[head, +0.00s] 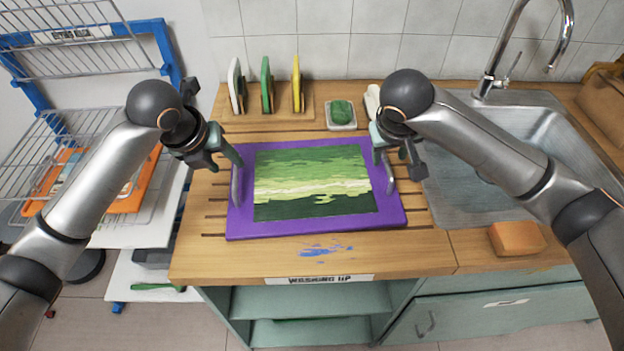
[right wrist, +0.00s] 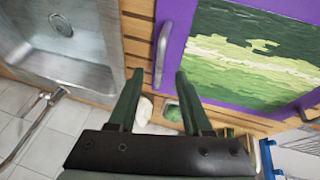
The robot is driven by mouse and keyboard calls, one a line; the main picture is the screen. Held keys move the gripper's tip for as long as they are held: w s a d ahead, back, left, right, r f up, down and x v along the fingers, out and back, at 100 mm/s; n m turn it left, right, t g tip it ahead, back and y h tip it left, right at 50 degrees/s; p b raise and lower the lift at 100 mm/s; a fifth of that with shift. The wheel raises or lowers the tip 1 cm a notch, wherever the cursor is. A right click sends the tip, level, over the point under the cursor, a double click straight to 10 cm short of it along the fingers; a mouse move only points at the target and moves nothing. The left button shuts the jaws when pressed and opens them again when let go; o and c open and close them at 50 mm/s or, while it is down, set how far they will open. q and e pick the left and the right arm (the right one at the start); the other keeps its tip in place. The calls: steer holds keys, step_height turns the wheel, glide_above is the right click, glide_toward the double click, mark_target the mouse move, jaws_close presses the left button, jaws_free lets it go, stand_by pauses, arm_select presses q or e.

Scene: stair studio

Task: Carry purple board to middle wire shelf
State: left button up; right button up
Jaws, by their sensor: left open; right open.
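The purple board (head: 392,213) lies flat on the wooden counter, with a green striped picture (head: 312,182) on it. A grey handle stands at each side: the left handle (head: 237,187) and the right handle (head: 390,175). My left gripper (head: 225,166) is open at the left handle. My right gripper (head: 396,157) is open at the right handle. In the right wrist view, this handle (right wrist: 162,52) shows between and beyond the open fingertips (right wrist: 158,72), not clamped. The wire shelf (head: 62,130) at mid height is in the blue-framed rack at the left.
An orange tray (head: 128,197) is at that wire shelf. The upper wire shelf (head: 70,55) is above. Upright boards (head: 266,85) and a green sponge dish (head: 341,113) stand behind the purple board. The sink (head: 450,175) and an orange sponge (head: 517,238) are at right.

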mark_target(235, 171)
arm_select(q)
steer(key=x, duration=0.6)
steer(key=shift+w+f, duration=0.15)
steer(key=shift+f, duration=0.2)
arm_select(e)
steer(key=x, duration=0.6)
steer(key=shift+w+f, duration=0.15)
steer(key=shift+f, duration=0.2)
arm_select(q)
steer(key=shift+c, duration=0.2)
arm_select(e)
steer(key=shift+c, duration=0.2)
arm_select(q)
jaws_close()
arm_select(e)
jaws_close()
arm_select(q)
steer(key=shift+r, duration=0.1)
arm_select(e)
steer(key=shift+r, duration=0.1)
